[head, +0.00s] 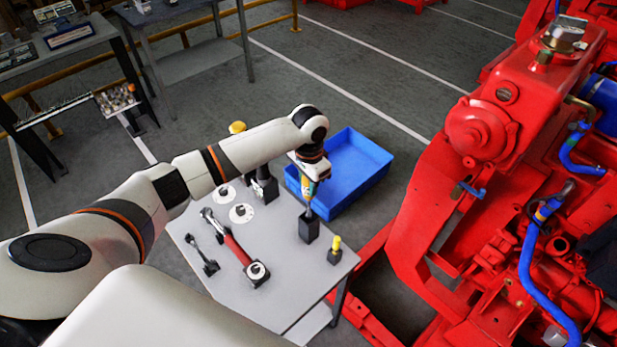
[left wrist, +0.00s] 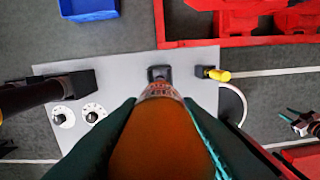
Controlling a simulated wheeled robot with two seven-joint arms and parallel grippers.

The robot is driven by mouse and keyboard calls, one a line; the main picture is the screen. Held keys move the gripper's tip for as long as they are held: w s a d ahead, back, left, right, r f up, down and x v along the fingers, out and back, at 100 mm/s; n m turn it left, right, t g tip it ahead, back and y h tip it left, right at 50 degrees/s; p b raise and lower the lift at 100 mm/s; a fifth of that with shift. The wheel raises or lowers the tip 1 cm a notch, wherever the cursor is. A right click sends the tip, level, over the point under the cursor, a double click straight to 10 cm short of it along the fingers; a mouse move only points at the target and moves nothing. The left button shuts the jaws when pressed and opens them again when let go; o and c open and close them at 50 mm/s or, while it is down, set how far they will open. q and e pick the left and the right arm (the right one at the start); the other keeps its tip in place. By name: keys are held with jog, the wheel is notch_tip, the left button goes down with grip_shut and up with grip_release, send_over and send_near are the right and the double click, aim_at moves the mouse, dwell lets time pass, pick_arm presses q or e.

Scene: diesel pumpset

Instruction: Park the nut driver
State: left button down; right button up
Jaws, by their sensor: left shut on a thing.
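My left gripper (head: 311,178) is over the far right part of the small grey table (head: 285,285), shut on the nut driver (head: 309,207). The driver is held roughly upright with its shaft pointing down. A black block-shaped holder (head: 309,230) stands directly below the shaft. I cannot tell how far the tip is inside it. In the left wrist view the driver's orange-brown handle (left wrist: 160,140) fills the space between the dark fingers and hides the shaft; the holder (left wrist: 160,73) shows just beyond it. My right gripper is out of view.
A yellow-topped piece in a black block (head: 335,250) stands close to the right. Another black holder (head: 264,185), two white discs, a red-handled tool (head: 232,245) and a small wrench (head: 201,245) are on the left. A blue bin (head: 350,165) and the red pumpset (head: 450,190) lie beyond.

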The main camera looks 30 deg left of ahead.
pick_arm(q)
jog(key=b, duration=0.2)
send_over(309, 214)
notch_tip(309, 214, down, 7)
jog(key=shift+a+r, duration=0.1)
jog(key=shift+w+f+b, duration=0.1)
jog(key=shift+f+b, duration=0.45)
jog(key=shift+f, duration=0.75)
jog(key=shift+p, duration=0.4)
jog(key=shift+p, duration=0.35)
jog(key=shift+f+b, duration=0.6)
jog(key=shift+f, duration=0.4)
jog(key=c, duration=1)
grip_release()
